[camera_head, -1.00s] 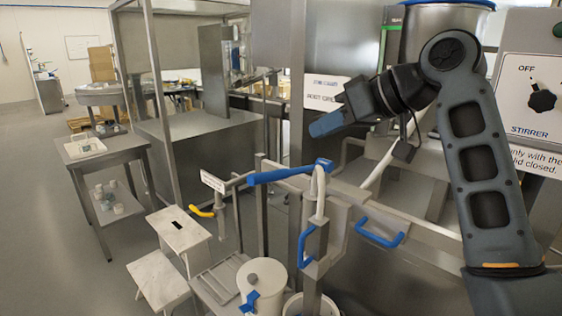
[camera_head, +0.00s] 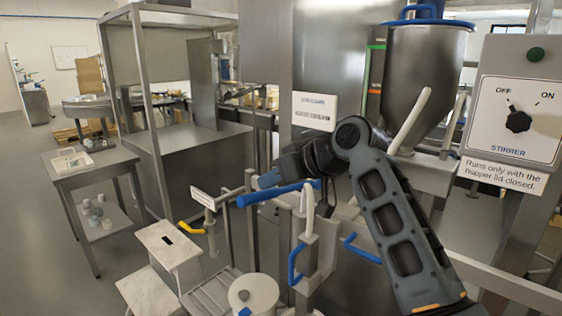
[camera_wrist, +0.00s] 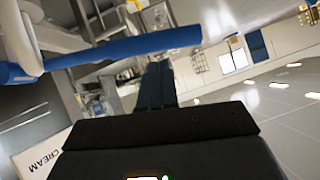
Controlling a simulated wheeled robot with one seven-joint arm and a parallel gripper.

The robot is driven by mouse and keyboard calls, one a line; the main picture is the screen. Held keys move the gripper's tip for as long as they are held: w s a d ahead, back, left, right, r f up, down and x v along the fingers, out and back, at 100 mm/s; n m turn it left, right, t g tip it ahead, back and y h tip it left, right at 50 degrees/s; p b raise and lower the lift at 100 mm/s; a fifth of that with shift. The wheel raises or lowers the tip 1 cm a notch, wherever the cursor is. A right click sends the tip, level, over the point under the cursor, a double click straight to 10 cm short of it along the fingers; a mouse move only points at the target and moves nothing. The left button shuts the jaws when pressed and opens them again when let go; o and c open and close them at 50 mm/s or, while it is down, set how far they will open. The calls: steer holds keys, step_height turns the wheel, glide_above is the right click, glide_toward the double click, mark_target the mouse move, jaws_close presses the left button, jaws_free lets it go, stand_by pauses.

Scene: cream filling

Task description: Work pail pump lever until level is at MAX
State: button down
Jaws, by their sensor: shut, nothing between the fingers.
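The pump lever (camera_head: 278,193) is a blue-gripped bar, tilted slightly with its left end lower, on top of a pale pump column (camera_head: 307,212). My gripper (camera_head: 268,179) is shut and empty, just behind and above the lever's grip in the head view. In the wrist view the blue lever (camera_wrist: 130,46) crosses near the fingertips of my gripper (camera_wrist: 157,68). I cannot tell whether they touch. The pail under the pump is mostly cut off at the bottom edge. A steel hopper (camera_head: 425,85) stands behind. No level or MAX mark is readable.
Blue handles (camera_head: 295,265) and a yellow handle (camera_head: 191,228) stick out nearby. The stirrer switch panel (camera_head: 517,105) is at right.

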steer(key=shift+a+f, duration=0.2)
steer(key=shift+f, duration=0.35)
